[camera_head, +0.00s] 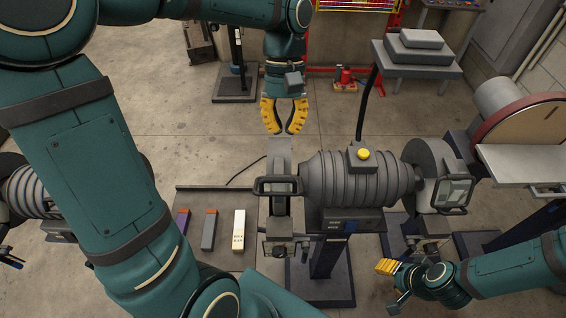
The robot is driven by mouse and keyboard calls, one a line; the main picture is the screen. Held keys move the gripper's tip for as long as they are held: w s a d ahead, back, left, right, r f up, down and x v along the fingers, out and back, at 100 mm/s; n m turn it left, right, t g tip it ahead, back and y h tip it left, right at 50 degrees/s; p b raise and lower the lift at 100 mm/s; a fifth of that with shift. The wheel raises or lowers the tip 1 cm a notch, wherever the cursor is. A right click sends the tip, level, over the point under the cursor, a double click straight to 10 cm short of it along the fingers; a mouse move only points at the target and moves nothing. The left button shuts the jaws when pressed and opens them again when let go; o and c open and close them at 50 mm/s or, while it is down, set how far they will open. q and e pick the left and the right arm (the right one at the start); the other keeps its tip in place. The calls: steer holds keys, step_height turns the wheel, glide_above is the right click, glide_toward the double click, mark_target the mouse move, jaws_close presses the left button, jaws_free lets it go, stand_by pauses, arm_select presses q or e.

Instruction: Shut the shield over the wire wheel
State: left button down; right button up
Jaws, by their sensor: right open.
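A grey bench grinder (345,180) with a yellow button stands on a pedestal. At its left end is a narrow guard (280,155) with a dark-framed clear shield (278,186) in front of it. At its right end is a round grey guard (425,158) with a second framed shield (452,193), which looks tilted. I cannot tell which end carries the wire wheel. My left gripper (284,131) points down just behind the left guard, its yellow fingers apart and empty. My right gripper (379,267) is low, below the right end of the grinder, open and seemingly empty.
A tray (235,258) with several small blocks lies left of the pedestal. A disc sander (530,130) with a flat table stands at right. A grey stand (415,50) and a red jack (345,78) are behind.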

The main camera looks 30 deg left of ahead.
mark_target(283, 187)
arm_select(q)
steer(key=x, duration=0.5)
steer(key=shift+s+d, duration=0.1)
steer(key=shift+s, duration=0.1)
steer(key=shift+s+d+f, duration=0.15)
steer(key=shift+s+d, duration=0.1)
steer(key=shift+s, duration=0.15)
steer(key=shift+s+d+f, duration=0.2)
steer(key=shift+s+d, duration=0.05)
steer(key=shift+s, duration=0.15)
steer(key=shift+s+d+f, duration=0.25)
steer(key=shift+s+d, duration=0.05)
steer(key=shift+s, duration=0.2)
arm_select(e)
steer(key=shift+f, duration=0.35)
